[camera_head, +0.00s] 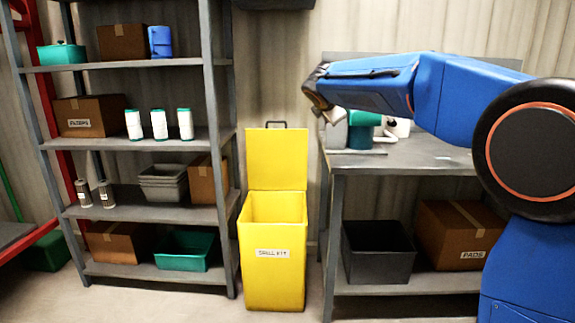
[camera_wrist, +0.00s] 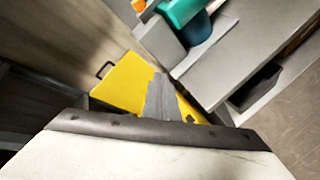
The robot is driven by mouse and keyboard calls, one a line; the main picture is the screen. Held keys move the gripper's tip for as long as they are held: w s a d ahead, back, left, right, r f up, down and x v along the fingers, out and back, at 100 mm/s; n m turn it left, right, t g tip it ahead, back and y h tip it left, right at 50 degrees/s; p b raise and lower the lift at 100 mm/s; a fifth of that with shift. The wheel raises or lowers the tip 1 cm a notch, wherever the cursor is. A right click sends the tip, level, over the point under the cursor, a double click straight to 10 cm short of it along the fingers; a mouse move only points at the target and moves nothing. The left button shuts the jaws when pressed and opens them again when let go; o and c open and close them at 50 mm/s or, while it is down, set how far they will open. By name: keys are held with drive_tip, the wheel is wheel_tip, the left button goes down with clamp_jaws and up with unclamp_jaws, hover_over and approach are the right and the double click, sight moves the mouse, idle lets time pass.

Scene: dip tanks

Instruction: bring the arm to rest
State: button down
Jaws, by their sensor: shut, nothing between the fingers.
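My blue arm (camera_head: 455,95) reaches in from the right in the head view, raised over the grey bench. My gripper (camera_head: 325,105) is at its left end, near the bench's left front corner and above the height of the yellow bin. It is shut and empty. In the wrist view the shut gripper fingers (camera_wrist: 160,98) show as a grey wedge in front of the yellow bin lid (camera_wrist: 128,82). My gripper appears apart from the bench and the bin.
A yellow spill kit bin (camera_head: 272,262) stands open between the shelf rack (camera_head: 135,140) and the bench (camera_head: 425,155). Teal and white equipment (camera_head: 362,130) stands on the bench near my gripper. A dark crate (camera_head: 378,262) and a cardboard box (camera_head: 455,238) are below. Some floor is free in front.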

drive_tip(key=s+d+f+m+g, duration=0.1)
drive_tip(key=s+d+f+m, duration=0.35)
drive_tip(key=s, duration=0.45)
drive_tip(key=s+d+f+m+g, duration=0.25)
drive_tip(key=s+d+m, duration=0.2)
drive_tip(key=s, duration=0.55)
drive_tip(key=s+d+f+m+g, duration=0.1)
drive_tip(key=s+d+f+m, duration=0.3)
drive_tip(key=s, duration=0.5)
drive_tip(key=s+d+f+m+g+y, duration=0.1)
drive_tip(key=s+f+m, duration=0.2)
drive_tip(key=s+f, duration=0.3)
drive_tip(key=s+f+m+g, duration=0.1)
drive_tip(key=s+f+m, duration=0.3)
drive_tip(key=s, duration=0.9)
drive_tip(key=s+d+f+m+g+y, duration=0.1)
drive_tip(key=s+f+m, duration=0.3)
drive_tip(key=s+f, duration=0.5)
drive_tip(key=shift+s+d+y, duration=0.3)
